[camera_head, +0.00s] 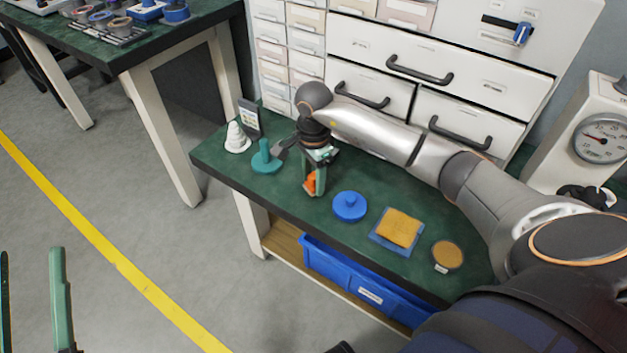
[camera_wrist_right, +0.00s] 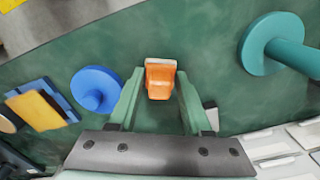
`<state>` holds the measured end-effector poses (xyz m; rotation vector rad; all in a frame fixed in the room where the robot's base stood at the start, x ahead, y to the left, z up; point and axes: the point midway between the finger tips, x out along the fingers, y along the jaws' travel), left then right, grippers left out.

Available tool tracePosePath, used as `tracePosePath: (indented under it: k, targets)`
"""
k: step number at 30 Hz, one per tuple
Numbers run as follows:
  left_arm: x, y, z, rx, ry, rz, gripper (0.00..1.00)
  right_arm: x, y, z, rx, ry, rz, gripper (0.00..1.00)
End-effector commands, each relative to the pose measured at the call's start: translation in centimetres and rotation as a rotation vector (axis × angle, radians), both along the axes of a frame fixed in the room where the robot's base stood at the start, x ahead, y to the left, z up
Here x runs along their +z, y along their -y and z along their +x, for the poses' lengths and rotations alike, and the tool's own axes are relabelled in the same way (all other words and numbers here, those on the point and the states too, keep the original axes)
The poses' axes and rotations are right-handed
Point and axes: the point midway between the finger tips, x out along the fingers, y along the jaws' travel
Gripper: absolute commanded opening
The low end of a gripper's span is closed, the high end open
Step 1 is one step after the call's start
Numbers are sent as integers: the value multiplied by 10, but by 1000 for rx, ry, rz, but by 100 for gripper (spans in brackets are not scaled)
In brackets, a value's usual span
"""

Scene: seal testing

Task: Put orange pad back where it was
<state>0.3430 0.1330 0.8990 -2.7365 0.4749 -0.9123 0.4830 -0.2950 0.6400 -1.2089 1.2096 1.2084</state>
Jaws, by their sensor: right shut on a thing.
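A small orange pad (camera_head: 311,182) sits between the fingers of my right gripper (camera_head: 314,192), which is shut on it over the green table. In the right wrist view, the orange pad (camera_wrist_right: 160,80) shows between the two green fingertips (camera_wrist_right: 160,88), with a paler edge at its far end. The fingers hide part of it in the head view. I cannot tell whether it touches the table. My left gripper (camera_head: 32,252) is at the lower left over the floor, its fingers apart and empty.
A teal handled disc (camera_head: 265,160), white stacked cone (camera_head: 236,138) and small upright card (camera_head: 250,117) stand left of the gripper. A blue knobbed disc (camera_head: 350,207), yellow-orange sponge (camera_head: 398,228) on a blue tray (camera_head: 381,243), and tan round pad (camera_head: 447,255) lie right. Drawers (camera_head: 372,88) stand behind.

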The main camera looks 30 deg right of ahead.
Motion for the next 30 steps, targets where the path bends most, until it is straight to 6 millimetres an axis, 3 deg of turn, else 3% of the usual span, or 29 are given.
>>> tracePosePath:
  k: [21, 22, 30]
  targets:
    - [10, 2, -8, -12, 60, 1, 50, -5, 0, 0, 0, 1, 1, 5]
    - [11, 2, -8, -13, 64, 1, 50, -5, 0, 0, 0, 1, 1, 51]
    - [13, 2, -9, -14, 68, 0, 50, -5, 0, 0, 0, 0, 0, 79]
